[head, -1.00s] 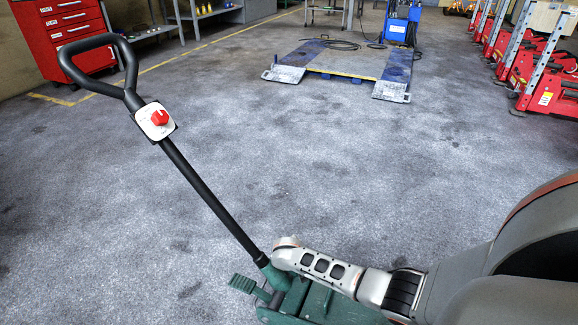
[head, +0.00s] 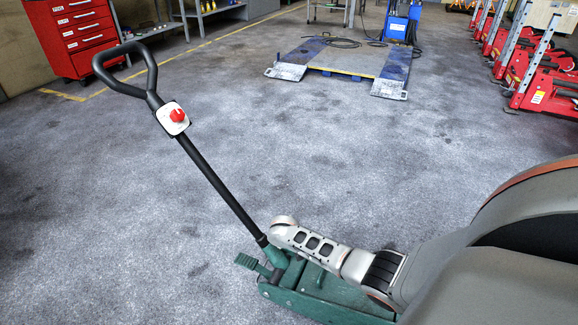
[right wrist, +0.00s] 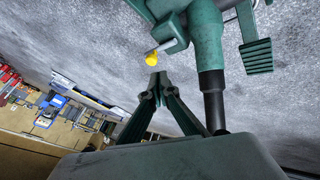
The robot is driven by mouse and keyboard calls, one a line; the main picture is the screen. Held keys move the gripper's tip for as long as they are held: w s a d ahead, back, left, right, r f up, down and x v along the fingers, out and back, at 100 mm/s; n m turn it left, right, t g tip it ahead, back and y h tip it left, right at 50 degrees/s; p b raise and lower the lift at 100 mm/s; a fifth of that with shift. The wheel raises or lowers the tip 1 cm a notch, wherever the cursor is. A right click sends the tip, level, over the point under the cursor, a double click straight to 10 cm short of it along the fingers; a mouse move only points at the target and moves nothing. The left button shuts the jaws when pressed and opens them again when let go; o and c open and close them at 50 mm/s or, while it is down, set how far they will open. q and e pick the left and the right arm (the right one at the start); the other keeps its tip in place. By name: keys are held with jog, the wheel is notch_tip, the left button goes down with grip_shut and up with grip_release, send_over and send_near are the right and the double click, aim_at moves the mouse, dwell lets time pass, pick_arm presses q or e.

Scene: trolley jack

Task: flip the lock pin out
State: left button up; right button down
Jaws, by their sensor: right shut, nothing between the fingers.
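The green trolley jack (head: 325,288) stands on the floor at the bottom of the head view. Its black handle (head: 215,183) leans up to the left, with a red knob (head: 177,115) on a white plate. In the right wrist view, a thin metal pin with a yellow knob (right wrist: 152,58) sticks out of the jack's green bracket (right wrist: 178,28). My right gripper (right wrist: 153,86) is shut and empty, its tips close to the yellow knob with a small gap in the picture. My right arm hides the gripper and pin in the head view. My left gripper is out of view.
A green pedal (head: 252,264) sticks out beside the handle's base, and also shows in the right wrist view (right wrist: 256,55). A red tool cabinet (head: 82,35), a blue lift platform (head: 345,62) and red jacks (head: 545,80) stand farther back. The floor between is clear.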

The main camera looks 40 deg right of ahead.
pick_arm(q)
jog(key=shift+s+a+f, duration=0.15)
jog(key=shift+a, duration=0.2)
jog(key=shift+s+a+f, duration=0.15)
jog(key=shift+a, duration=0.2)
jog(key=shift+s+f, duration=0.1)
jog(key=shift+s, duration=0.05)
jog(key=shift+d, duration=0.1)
